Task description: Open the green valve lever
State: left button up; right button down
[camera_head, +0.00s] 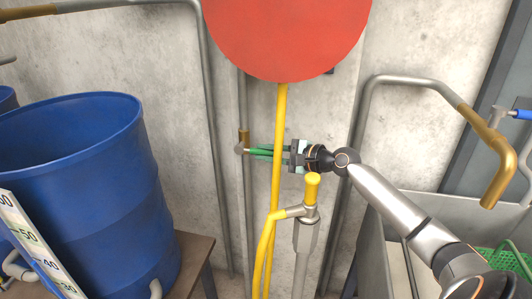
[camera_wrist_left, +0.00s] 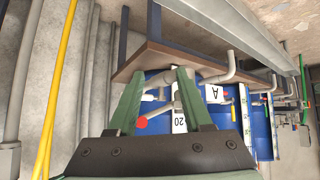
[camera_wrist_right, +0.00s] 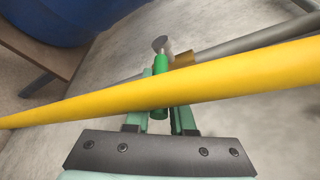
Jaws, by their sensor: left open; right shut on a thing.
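The green valve lever (camera_head: 262,151) sticks out to the right from a brass-coloured pipe fitting at the wall. In the right wrist view, the lever (camera_wrist_right: 160,66) passes behind a yellow pipe. My right gripper (camera_head: 285,152) comes in from the right and is shut on the lever's near end. In its wrist view, the right fingers (camera_wrist_right: 160,117) stand on both sides of the lever; the yellow pipe hides part of the grip. My left gripper (camera_wrist_left: 155,85) shows only in its own wrist view, open and empty, pointing toward a wooden table and blue barrels.
A yellow pole (camera_head: 279,120) with a red disc (camera_head: 288,30) stands in front of the lever. A yellow-handled pipe (camera_head: 312,187) rises below my right gripper. A blue barrel (camera_head: 85,190) stands on a table at left. A grey basin (camera_head: 372,265) is at right.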

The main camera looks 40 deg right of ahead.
aim_at(263, 150)
dwell(0.6)
jog(key=shift+r+p, duration=0.2)
jog(key=shift+p, duration=0.25)
notch_tip(263, 150, up, 2)
jog(key=g+p, duration=0.1)
jog(key=p, duration=0.4)
jog(key=g+h+p, duration=0.1)
jog(key=p, duration=0.5)
jog(key=shift+w+a+r+n, duration=0.15)
jog(key=shift+r+n, duration=0.05)
jog(key=shift+n, duration=0.2)
jog(key=shift+w+a+g+h, duration=0.1)
jog(key=shift+g+h, duration=0.3)
jog(key=shift+g, duration=0.1)
jog(key=shift+w+r+g+h, duration=0.1)
jog(key=shift+r+g+h, duration=0.25)
jog(key=shift+g+h, duration=0.35)
jog(key=c, duration=0.8)
grip_release()
jog(key=shift+a, duration=0.1)
jog(key=shift+o, duration=0.2)
